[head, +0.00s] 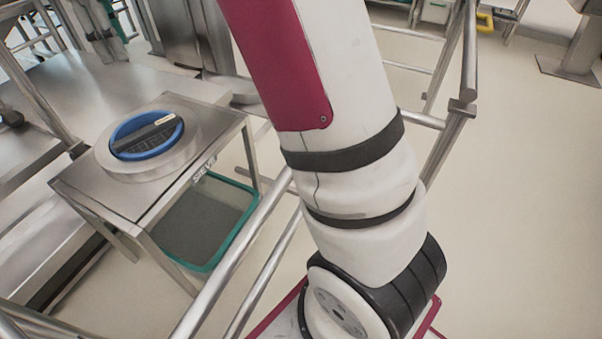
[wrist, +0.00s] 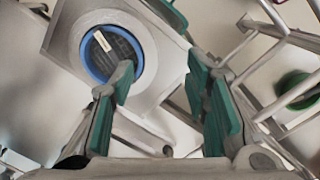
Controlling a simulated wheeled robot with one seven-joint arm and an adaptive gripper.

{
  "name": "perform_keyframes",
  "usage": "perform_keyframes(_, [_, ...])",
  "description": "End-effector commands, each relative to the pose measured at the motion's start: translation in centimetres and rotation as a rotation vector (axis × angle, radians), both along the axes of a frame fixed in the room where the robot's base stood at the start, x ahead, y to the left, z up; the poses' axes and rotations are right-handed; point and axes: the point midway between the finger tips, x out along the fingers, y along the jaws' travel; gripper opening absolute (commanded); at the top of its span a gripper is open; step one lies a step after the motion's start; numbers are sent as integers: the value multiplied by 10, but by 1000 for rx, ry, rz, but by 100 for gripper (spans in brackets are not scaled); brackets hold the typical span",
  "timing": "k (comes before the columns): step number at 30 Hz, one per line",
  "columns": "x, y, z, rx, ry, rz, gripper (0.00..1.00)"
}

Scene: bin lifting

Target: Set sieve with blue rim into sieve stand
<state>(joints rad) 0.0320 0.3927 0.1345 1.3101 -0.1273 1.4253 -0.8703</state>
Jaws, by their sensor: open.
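The sieve with the blue rim (head: 146,143) lies at the centre of a pale round ring on top of the metal sieve stand (head: 90,187), at left in the head view. A dark bar with a light label crosses the sieve. I cannot tell how deep it sits in the ring. The wrist view also shows the sieve (wrist: 120,46) at upper left, beyond my left finger, which overlaps its lower right edge. My gripper (wrist: 165,90) is open, with green finger pads wide apart and nothing between them. In the head view my gripper does not show.
Metal rails (head: 245,262) run between the stand and my arm. A round green item (wrist: 298,90) is at the wrist view's right edge. Open floor (head: 520,200) lies to the right.

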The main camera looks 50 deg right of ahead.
Motion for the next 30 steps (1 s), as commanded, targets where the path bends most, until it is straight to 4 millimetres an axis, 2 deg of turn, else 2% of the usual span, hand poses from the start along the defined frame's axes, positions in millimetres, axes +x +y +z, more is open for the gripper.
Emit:
perform_keyframes(1, [-25, -1, 13, -4, -9, -47, 43])
perform_keyframes(6, [-105, -6, 34, -5, -27, -222, 43])
perform_keyframes(13, [-218, -13, 33, 9, -50, -468, 43])
perform_keyframes(17, [-282, -16, 18, 26, -58, -609, 43])
perform_keyframes(21, [-345, -18, -9, 52, -65, -758, 43])
perform_keyframes(24, [-382, -18, -31, 70, -65, -850, 43])
perform_keyframes(27, [-408, -18, -50, 86, -62, -920, 43])
perform_keyframes(30, [-424, -17, -63, 95, -61, -963, 43])
